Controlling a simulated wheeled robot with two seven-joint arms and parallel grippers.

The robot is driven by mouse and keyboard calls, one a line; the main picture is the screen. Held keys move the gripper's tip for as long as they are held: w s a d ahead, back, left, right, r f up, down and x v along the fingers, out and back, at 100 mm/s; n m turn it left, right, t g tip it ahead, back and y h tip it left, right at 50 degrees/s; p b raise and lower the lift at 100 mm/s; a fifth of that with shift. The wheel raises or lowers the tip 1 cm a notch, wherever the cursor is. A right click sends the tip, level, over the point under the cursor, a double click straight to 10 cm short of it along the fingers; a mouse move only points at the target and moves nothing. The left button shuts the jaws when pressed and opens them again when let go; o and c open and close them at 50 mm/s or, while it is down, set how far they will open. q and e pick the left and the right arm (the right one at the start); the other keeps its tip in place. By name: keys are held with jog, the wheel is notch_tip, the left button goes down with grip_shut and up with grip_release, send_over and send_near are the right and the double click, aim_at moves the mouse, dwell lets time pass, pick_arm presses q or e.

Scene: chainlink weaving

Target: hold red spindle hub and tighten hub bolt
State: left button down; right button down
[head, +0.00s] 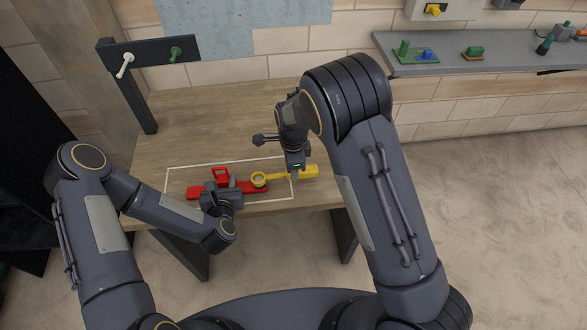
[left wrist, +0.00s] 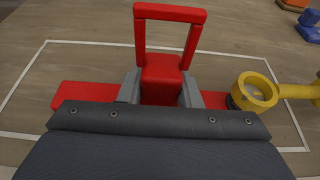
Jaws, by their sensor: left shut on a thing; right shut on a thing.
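The red spindle hub (head: 196,193) lies on the wooden table inside a white outline, with a raised red frame on it. My left gripper (head: 226,186) is shut on its middle block; in the left wrist view the grey fingers press both sides of the red block (left wrist: 161,80). A yellow wrench (head: 309,171) lies across the outline's right side, its ring (head: 258,180) at the hub's right end. My right gripper (head: 296,171) is shut on its handle. A dark piece shows beside the ring in the left wrist view; whether the ring surrounds the bolt, I cannot tell.
A dark rack (head: 149,52) with a white and a green tool hanging stands at the table's back left. A grey shelf (head: 480,58) with small green and blue parts is on the right wall. In the left wrist view, a blue piece (left wrist: 309,26) lies at upper right. The table's back is clear.

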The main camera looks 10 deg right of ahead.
jog(key=shift+r, duration=2.85)
pick_arm(q)
jog(key=c, duration=1)
grip_release()
jog(key=shift+o, duration=0.2)
pick_arm(e)
jog(key=w+a+n, duration=0.5)
jog(key=w+n, duration=0.3)
jog(key=n, duration=0.3)
jog(key=shift+w+n, duration=0.3)
jog(key=shift+n, duration=0.1)
pick_arm(q)
jog(key=shift+s, duration=0.15)
